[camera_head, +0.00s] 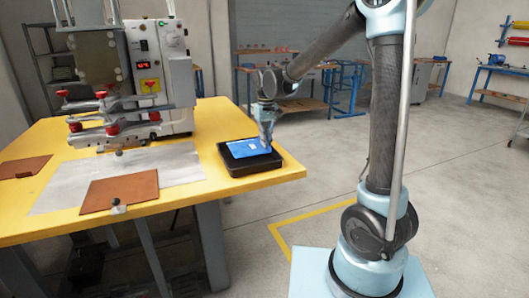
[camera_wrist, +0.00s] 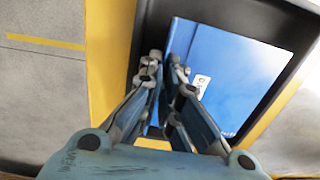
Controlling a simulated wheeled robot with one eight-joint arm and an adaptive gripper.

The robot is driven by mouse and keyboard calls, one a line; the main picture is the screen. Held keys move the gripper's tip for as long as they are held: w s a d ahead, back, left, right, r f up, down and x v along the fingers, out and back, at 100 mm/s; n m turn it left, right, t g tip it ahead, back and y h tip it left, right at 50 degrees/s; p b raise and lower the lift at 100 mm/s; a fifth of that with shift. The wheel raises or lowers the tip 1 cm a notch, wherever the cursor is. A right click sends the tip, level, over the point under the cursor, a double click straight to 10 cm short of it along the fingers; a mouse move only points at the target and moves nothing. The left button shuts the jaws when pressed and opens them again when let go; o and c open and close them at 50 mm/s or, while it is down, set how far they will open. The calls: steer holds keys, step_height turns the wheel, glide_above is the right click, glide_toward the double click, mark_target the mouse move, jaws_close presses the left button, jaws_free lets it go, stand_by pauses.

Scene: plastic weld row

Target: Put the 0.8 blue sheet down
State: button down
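The blue sheet (camera_head: 248,148) lies flat within the black tray (camera_head: 228,169) at the right end of the yellow table. It bears a small white label. In the wrist view the blue sheet (camera_wrist: 240,75) fills much of the tray (camera_wrist: 300,72). My gripper (camera_head: 266,147) points down at the sheet's right part. In the wrist view my gripper's fingertips (camera_wrist: 165,58) are close together at the sheet's left edge, with a narrow strip of blue between them. Whether they pinch the sheet or stand slightly apart from it is unclear.
A machine (camera_head: 160,75) with red-knobbed clamps stands on the yellow table (camera_head: 262,180), left of the tray. A grey plate (camera_head: 60,190) and brown sheets (camera_head: 120,191) lie before it. The table's right edge is close to the tray. Open floor lies beyond.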

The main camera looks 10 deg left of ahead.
mark_target(266, 157)
steer(key=shift+s+f, duration=0.1)
steer(key=shift+f, duration=2.15)
steer(key=c, duration=2.1)
jaws_free()
steer(key=shift+f, duration=0.1)
step_height(266, 157, up, 12)
steer(key=shift+d+r, duration=0.15)
